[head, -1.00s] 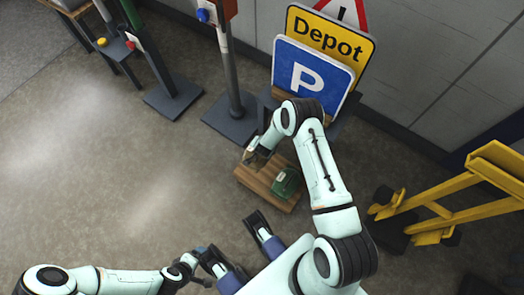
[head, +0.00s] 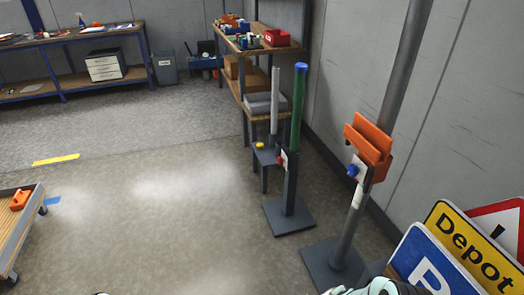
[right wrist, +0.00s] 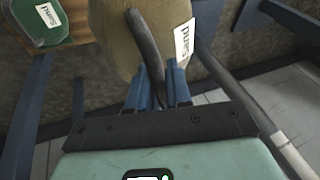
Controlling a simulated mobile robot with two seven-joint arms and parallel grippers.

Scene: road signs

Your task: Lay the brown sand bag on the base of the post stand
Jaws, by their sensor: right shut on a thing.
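The brown sand bag (right wrist: 112,38) with a white "Sand" label is at the top of the right wrist view. My right gripper (right wrist: 158,88) is shut on its dark strap handle, and the bag is beyond the fingers. In the head view, one post stand has a green post with a blue cap, on a flat dark base (head: 286,216). A second stand has a tall grey post with orange boards clamped to it, on a dark base (head: 330,266). Both bases look bare where visible. My left gripper is out of view, and the head view shows only part of my right arm.
A green sand bag (right wrist: 35,25) lies on a wooden surface (right wrist: 60,40). "Depot" (head: 470,245) and blue parking (head: 430,265) signs stand at the lower right. A shelf (head: 262,50) is behind the stands.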

